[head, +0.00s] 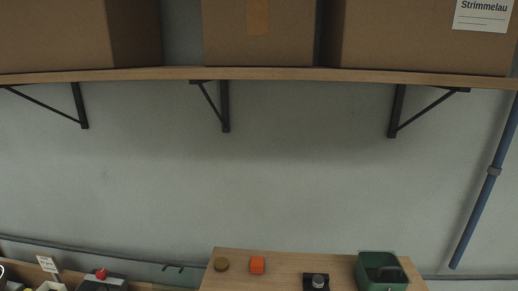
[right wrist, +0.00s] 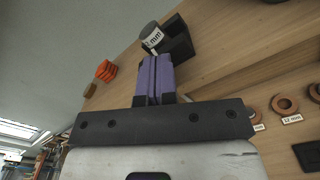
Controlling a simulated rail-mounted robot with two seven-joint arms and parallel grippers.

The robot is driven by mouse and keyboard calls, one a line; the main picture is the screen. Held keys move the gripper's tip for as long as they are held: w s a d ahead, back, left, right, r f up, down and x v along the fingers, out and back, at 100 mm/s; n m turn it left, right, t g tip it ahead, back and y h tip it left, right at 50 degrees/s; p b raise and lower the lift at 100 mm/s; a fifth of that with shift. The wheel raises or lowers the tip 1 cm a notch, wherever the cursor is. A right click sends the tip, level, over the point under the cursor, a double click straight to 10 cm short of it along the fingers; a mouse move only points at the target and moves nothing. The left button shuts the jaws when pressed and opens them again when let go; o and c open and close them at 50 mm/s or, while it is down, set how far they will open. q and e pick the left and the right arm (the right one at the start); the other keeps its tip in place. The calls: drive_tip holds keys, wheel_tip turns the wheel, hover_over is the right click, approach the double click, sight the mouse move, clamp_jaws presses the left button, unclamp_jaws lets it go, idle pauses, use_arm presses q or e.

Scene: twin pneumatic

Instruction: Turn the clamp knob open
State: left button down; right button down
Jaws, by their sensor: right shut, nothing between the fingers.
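A grey round knob (right wrist: 150,33) with a white label ending in "mm" stands by a black block (right wrist: 177,42) in the right wrist view. In the head view a grey knob (head: 318,281) sits on a black block (head: 311,288) at the bottom edge. My right gripper (right wrist: 155,60) has purple fingers, shut and empty. Its tips appear close to the knob and block; I cannot tell whether they touch. A red knob (head: 101,273) tops a grey box at the lower left. No label tells which knob is the clamp knob. My left gripper is not in view.
An orange block (head: 257,265), a brown round piece (head: 221,264) and a green bin (head: 382,258) stand on the wooden bench (head: 285,262). Several copper-coloured rings (right wrist: 285,105) lie at the right in the wrist view. A shelf (head: 260,74) with cardboard boxes hangs above.

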drive_tip(key=shift+w+a+f, duration=0.15)
drive_tip(key=shift+a+f, duration=0.15)
drive_tip(key=shift+s+a+r+p, duration=0.1)
drive_tip(key=shift+s+r+p, duration=0.1)
drive_tip(key=shift+s+p, duration=0.55)
drive_tip(key=shift+s+d+r+p, duration=0.1)
drive_tip(key=shift+s+r+p, duration=0.15)
drive_tip(key=shift+s, duration=0.75)
drive_tip(key=shift+s+a+r+p, duration=0.15)
drive_tip(key=shift+s+p, duration=0.45)
drive_tip(key=shift+s, duration=0.3)
drive_tip(key=shift+w+r, duration=0.1)
